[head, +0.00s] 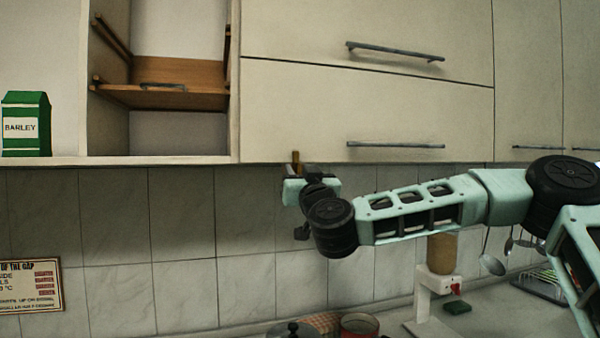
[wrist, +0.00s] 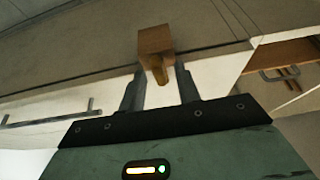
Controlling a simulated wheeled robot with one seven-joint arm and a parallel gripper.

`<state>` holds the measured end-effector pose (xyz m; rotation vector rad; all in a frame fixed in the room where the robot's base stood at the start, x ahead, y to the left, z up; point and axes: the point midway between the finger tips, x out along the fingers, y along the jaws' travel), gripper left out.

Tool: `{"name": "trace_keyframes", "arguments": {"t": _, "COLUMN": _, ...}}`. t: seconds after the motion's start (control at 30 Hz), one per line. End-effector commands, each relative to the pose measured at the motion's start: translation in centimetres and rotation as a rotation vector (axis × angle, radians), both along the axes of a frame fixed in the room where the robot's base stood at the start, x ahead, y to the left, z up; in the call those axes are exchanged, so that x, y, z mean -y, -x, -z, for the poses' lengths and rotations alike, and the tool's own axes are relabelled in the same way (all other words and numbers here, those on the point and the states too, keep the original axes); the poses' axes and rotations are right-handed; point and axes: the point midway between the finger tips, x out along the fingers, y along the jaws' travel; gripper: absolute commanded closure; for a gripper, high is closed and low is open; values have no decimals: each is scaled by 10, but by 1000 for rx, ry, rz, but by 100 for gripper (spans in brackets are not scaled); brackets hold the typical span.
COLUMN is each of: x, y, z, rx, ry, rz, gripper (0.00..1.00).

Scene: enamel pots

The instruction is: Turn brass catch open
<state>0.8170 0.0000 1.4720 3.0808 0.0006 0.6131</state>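The brass catch (wrist: 160,72) is a small yellowish tongue on a brown block (wrist: 155,41) at the lower edge of the cabinet. In the head view the small brown catch (head: 296,157) stands upright at that edge, just above my gripper (head: 297,172). In the wrist view my gripper (wrist: 161,70) is open, with one dark finger on each side of the catch. Gaps show between the fingers and the brass tongue; I cannot tell whether either touches it. My gripper hides part of the catch's lower end in the head view.
Closed cabinet fronts with bar handles (head: 395,145) are above and right of my gripper. An open compartment holds a wooden shelf (head: 170,97) at left, beside a green barley carton (head: 26,124). The tiled wall is behind; a pot lid (head: 293,330) is below.

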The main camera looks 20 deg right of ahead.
Motion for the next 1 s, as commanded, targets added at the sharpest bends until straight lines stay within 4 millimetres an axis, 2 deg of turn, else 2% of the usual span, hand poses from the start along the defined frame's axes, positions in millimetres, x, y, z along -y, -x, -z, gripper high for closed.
{"name": "trace_keyframes", "arguments": {"t": 0.03, "x": 0, "y": 0, "z": 0, "rx": 0, "ry": 0, "rz": 0, "gripper": 76}}
{"name": "trace_keyframes", "arguments": {"t": 0.1, "x": 0, "y": 0, "z": 0, "rx": 0, "ry": 0, "rz": 0, "gripper": 95}}
{"name": "trace_keyframes", "arguments": {"t": 0.13, "x": 0, "y": 0, "z": 0, "rx": 0, "ry": 0, "rz": 0, "gripper": 100}}
{"name": "trace_keyframes", "arguments": {"t": 0.57, "x": 0, "y": 1, "z": 2, "rx": 2, "ry": -20, "rz": 1, "gripper": 100}}
{"name": "trace_keyframes", "arguments": {"t": 1.0, "x": -2, "y": 2, "z": 2, "rx": 8, "ry": -168, "rz": 2, "gripper": 100}}
